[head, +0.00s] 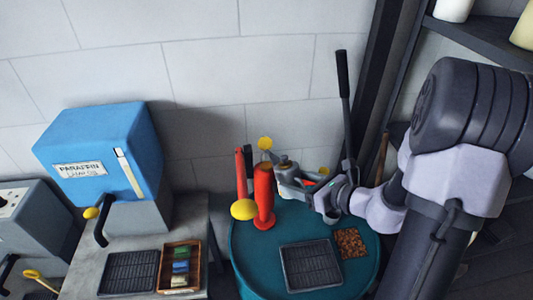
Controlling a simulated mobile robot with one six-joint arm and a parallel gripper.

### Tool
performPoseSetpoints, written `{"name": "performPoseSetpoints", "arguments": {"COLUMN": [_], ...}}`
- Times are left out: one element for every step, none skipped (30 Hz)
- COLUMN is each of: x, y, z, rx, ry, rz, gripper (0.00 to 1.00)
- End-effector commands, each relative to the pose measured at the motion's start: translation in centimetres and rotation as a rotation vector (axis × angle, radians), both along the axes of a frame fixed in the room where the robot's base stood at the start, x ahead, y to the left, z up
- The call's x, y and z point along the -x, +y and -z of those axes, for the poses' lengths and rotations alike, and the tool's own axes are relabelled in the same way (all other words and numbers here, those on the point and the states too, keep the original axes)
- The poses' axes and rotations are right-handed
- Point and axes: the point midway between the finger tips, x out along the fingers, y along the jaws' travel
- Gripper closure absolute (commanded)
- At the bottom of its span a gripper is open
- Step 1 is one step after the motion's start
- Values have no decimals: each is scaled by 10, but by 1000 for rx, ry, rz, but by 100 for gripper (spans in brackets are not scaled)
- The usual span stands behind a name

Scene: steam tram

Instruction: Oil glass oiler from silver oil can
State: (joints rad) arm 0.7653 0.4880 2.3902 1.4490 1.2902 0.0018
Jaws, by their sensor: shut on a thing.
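A small silver-grey can with a dark top (287,167), which looks like the silver oil can, is at the back of the round teal drum top. My gripper (287,184) reaches in from the right and is shut on it; the fingers partly cover it. I cannot tell whether its base touches the drum top. I cannot pick out the glass oiler for certain.
Left of the gripper stand a red-orange can (264,195), a red upright (241,175) and a yellow knob (243,209). A dark lever (343,95) rises behind. A ribbed black mat (310,266) lies in front. The blue paraffin box (98,150) stands left.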

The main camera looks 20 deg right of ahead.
Motion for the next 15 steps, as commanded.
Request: {"name": "performPoseSetpoints", "arguments": {"x": [0,0,0,0,0,0,0,0,0,1,1,1,1,1,1], "y": [0,0,0,0,0,0,0,0,0,0,0,0,0,0,0], "z": [-3,-4,-5,-5,-6,-6,-7,-7,-7,-7,-7,-7,-7,-7,-6], "rx": [1,2,3,3,5,6,8,8,9,9,10,9,10,10,10], "ry": [5,9,13,16,20,25,28,31,36,38,40,41,42,42,42], "rz": [0,0,0,0,0,1,1,1,1,1,1,1,1,1,1], "gripper": [100,100,100,100,100,100,100,100,100,100,100,100,100,100,100]}}
